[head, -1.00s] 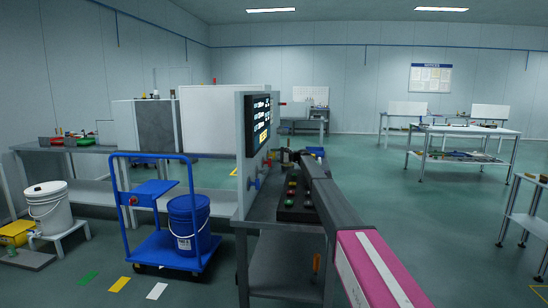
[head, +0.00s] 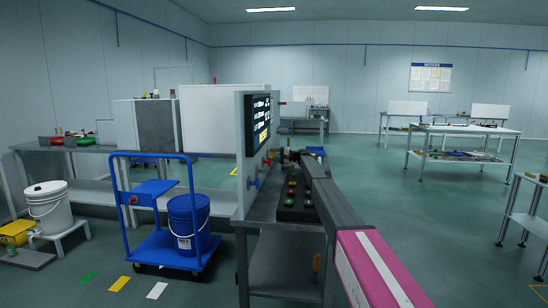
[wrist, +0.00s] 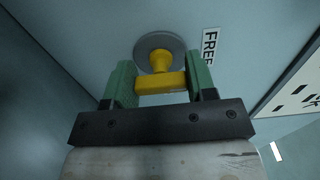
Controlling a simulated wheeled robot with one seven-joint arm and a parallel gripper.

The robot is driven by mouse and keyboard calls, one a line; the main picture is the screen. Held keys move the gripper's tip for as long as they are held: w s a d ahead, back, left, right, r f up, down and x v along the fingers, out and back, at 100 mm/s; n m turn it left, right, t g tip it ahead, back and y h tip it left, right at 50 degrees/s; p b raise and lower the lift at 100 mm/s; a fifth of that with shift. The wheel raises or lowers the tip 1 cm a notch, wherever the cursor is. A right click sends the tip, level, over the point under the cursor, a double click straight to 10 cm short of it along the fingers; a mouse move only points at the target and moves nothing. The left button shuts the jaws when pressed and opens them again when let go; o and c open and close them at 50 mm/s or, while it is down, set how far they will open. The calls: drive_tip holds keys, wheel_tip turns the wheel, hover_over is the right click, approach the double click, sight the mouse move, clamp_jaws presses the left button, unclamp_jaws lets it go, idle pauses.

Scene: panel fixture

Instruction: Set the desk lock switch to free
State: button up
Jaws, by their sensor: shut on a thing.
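The yellow lock switch (wrist: 160,81) shows in the wrist view, on a round grey base (wrist: 178,47) on the pale panel. Its bar lies across the picture between the two green fingers of my gripper (wrist: 160,88), which is shut on it. A white label reading FREE (wrist: 209,47) is just right of the base, its text turned sideways. In the head view my gripper (head: 285,157) is small and dark beside the panel, and the switch cannot be made out there.
The upright panel (head: 241,170) carries a dark display (head: 258,123) and a blue valve handle (head: 254,183). A button box (head: 292,205) stands on the bench beside my arm. A blue cart (head: 160,245) with a blue bucket (head: 189,222) stands left.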

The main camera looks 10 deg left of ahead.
drive_tip(key=o, duration=0.9)
drive_tip(key=shift+o, duration=0.2)
drive_tip(key=shift+d, duration=0.2)
drive_tip(key=d, duration=1)
drive_tip(key=shift+s+d, duration=0.25)
drive_tip(key=shift+d, duration=0.1)
